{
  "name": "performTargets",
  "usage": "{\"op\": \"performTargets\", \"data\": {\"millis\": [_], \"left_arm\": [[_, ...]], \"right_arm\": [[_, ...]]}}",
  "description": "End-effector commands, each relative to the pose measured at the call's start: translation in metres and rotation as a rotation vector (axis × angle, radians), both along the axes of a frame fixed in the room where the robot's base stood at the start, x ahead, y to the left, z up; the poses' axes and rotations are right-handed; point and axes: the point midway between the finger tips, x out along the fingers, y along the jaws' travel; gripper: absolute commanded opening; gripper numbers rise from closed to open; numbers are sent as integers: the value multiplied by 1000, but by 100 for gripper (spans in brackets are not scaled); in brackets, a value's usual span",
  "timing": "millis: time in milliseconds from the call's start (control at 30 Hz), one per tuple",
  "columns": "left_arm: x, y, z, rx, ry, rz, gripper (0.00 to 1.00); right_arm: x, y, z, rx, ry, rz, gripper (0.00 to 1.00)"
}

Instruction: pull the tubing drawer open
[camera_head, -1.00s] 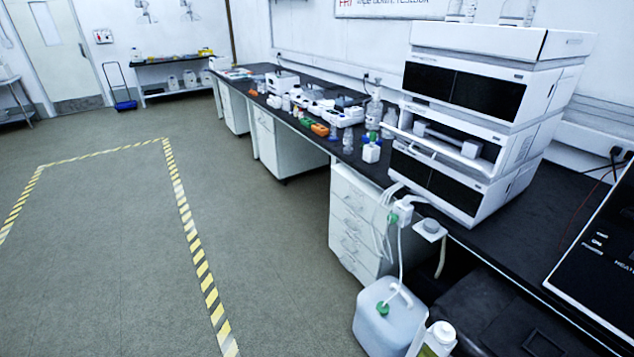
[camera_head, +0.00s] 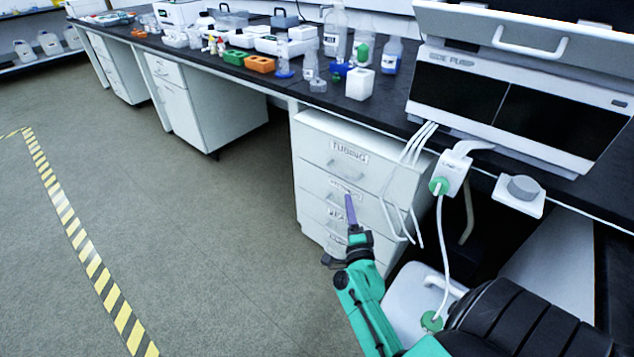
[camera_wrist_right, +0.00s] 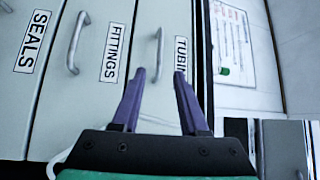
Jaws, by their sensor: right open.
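The tubing drawer (camera_head: 318,150) is the top drawer of the white cabinet under the bench, with a "TUBING" label and a thin metal handle; it looks shut. In the right wrist view the tubing drawer (camera_wrist_right: 170,20) appears sideways, and its handle (camera_wrist_right: 158,50) lies just beyond the gap between my fingertips. My right gripper (camera_head: 350,200) is in front of the cabinet, below the top label in the head view. In the wrist view my right gripper (camera_wrist_right: 159,74) is open and empty, its purple fingers on either side of the handle's line. My left gripper is not in view.
Drawers labelled "FITTINGS" (camera_wrist_right: 108,50) and "SEALS" (camera_wrist_right: 32,40) lie below. White tubes (camera_head: 405,185) hang by the cabinet's right side, above a white container (camera_head: 405,300) on the floor. Bottles and an instrument stack (camera_head: 500,100) stand on the bench. The floor at left is clear.

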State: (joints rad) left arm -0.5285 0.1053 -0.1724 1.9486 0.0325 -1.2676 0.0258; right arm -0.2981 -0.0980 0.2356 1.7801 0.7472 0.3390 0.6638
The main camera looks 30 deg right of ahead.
Motion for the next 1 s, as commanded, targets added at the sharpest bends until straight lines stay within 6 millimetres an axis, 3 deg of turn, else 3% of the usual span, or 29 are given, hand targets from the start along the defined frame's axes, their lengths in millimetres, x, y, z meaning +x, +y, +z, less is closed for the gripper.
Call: {"op": "performTargets", "data": {"millis": [400, 533, 800, 833, 933, 1000], "left_arm": [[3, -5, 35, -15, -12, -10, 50], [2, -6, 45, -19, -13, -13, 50], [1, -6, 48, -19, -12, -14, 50], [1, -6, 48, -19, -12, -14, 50], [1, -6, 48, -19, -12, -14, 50], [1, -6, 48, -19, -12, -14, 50]], "right_arm": [[94, -48, 15, -5, 0, 2, 44], [108, -55, 17, -5, 3, 3, 44], [110, -57, 18, -5, 5, 3, 44], [110, -57, 18, -5, 5, 3, 36], [110, -56, 18, -5, 5, 4, 0], [110, -56, 18, -5, 5, 4, 0]]}}
